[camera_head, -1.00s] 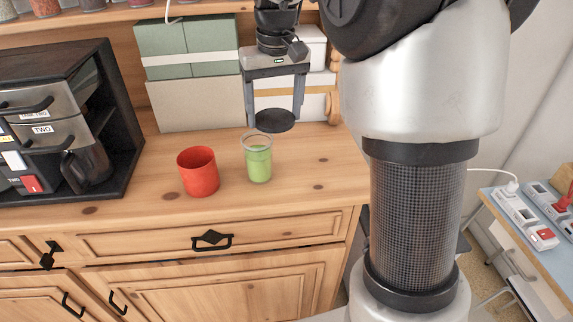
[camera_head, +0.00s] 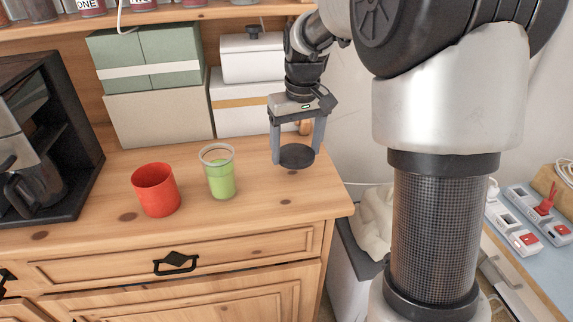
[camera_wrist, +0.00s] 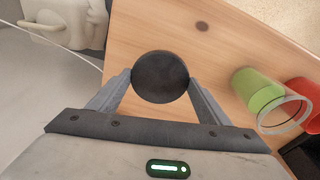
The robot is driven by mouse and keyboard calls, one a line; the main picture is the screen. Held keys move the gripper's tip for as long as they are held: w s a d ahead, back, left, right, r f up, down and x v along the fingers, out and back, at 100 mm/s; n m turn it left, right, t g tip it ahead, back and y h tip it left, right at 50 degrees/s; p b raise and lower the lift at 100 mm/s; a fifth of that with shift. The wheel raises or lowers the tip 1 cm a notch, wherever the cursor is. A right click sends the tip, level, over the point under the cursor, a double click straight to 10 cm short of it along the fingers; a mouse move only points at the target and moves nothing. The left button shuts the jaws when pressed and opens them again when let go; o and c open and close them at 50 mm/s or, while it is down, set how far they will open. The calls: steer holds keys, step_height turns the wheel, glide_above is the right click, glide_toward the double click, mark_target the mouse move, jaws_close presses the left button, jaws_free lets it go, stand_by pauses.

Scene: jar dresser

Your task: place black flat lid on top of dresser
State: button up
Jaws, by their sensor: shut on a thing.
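The black flat lid (camera_head: 297,156) is a round dark disc. My gripper (camera_head: 297,153) is shut on it, one finger at each side, and holds it level near the right end of the wooden dresser top (camera_head: 262,200). In the wrist view the lid (camera_wrist: 160,77) sits between my two fingertips, with the wooden top behind it. I cannot tell exactly how far the lid is above the surface.
A glass jar with green content (camera_head: 221,178) stands left of the lid, and a red cup (camera_head: 156,190) stands farther left. Boxes (camera_head: 160,118) stand at the back. The dresser's right edge is close to my gripper.

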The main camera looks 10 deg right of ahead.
mark_target(297, 155)
steer(key=shift+f, duration=2.15)
steer(key=shift+f, duration=0.2)
steer(key=o, duration=1)
steer(key=shift+o, duration=0.2)
steer(key=shift+r, duration=0.15)
